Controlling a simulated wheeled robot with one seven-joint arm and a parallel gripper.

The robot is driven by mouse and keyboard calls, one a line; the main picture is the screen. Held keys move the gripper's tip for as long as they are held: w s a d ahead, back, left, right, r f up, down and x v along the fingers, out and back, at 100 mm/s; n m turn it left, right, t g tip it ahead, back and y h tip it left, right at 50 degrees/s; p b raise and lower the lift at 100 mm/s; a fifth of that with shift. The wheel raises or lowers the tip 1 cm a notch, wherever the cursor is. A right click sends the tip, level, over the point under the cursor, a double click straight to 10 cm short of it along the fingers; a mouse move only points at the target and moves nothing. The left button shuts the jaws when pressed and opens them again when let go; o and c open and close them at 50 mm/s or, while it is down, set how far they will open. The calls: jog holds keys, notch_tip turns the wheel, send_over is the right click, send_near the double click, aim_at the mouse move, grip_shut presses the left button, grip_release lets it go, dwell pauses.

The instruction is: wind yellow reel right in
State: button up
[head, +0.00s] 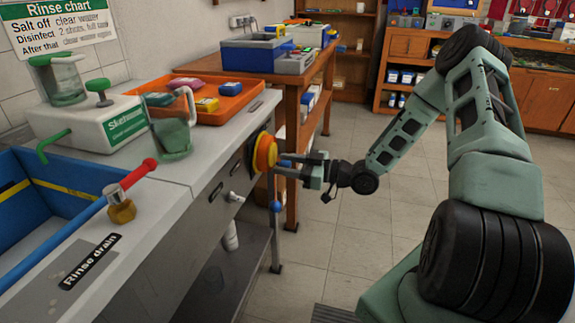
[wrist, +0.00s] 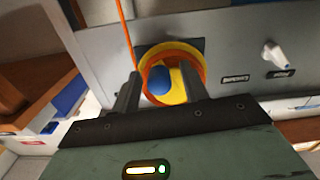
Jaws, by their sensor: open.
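The yellow reel (head: 264,152) with an orange rim is mounted on the grey front panel of the bench in the head view. In the wrist view the reel (wrist: 172,72) faces me, with a blue knob (wrist: 160,81) on its face and an orange line (wrist: 126,38) running up from its left side. My gripper (head: 281,168) is at the reel's front. In the wrist view my gripper (wrist: 160,80) is open, its two fingers either side of the blue knob. I cannot tell whether the fingers touch it.
A white lever handle (wrist: 274,54) sticks out of the panel beside the reel. The bench top holds an orange tray (head: 228,104), a glass jug (head: 172,138) and a blue sink (head: 50,205). A wooden table (head: 292,75) stands behind. Floor to the right is mostly clear.

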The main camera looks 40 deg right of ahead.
grip_shut()
